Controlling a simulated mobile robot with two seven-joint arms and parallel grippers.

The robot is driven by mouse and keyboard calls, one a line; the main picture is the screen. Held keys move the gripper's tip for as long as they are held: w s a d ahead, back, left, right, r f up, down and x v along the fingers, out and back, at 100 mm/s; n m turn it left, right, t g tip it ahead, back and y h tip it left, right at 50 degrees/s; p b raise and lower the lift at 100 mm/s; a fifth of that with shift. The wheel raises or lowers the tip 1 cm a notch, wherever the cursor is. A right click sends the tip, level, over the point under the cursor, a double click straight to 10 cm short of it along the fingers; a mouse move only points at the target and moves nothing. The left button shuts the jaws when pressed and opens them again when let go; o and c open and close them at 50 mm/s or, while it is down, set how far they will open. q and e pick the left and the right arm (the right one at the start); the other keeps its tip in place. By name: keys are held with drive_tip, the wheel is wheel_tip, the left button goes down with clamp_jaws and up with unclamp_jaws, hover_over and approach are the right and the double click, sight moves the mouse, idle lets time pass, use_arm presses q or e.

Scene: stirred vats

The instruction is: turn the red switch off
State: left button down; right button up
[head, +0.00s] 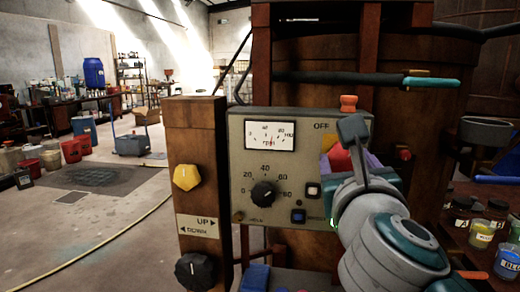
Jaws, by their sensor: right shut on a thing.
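The grey control panel (240,170) faces me in the head view, mounted on a brown wooden vat. The red switch (340,161) is at its right side, below the OFF label (321,125). Yellow and purple patches show around the switch. My right gripper (347,156) comes in from the lower right and is shut at the red switch. Its grey and teal body hides most of the switch's right and lower sides, so I cannot tell the lever's exact position. My left gripper is not in view.
The panel has an rpm gauge (270,136), a black dial (263,194) and small buttons. A yellow knob (186,177) and a black knob (194,270) sit on the post at left. Jars (482,233) stand at right. The floor at left has open room.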

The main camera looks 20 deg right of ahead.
drive_tip(key=n+p, duration=0.2)
drive_tip(key=n, duration=0.1)
drive_tip(key=shift+r+n+p, duration=0.2)
drive_tip(key=shift+n+p, duration=0.1)
drive_tip(key=n+p, duration=0.2)
drive_tip(key=n, duration=0.2)
drive_tip(key=shift+n+p, duration=0.3)
drive_tip(key=shift+p, duration=0.05)
drive_tip(key=n+p, duration=0.2)
drive_tip(key=n, duration=0.2)
drive_tip(key=shift+f, duration=0.1)
drive_tip(key=shift+n+p, duration=0.6)
drive_tip(key=shift+n, duration=1.1)
drive_tip(key=shift+f, duration=0.1)
drive_tip(key=o, duration=1.4)
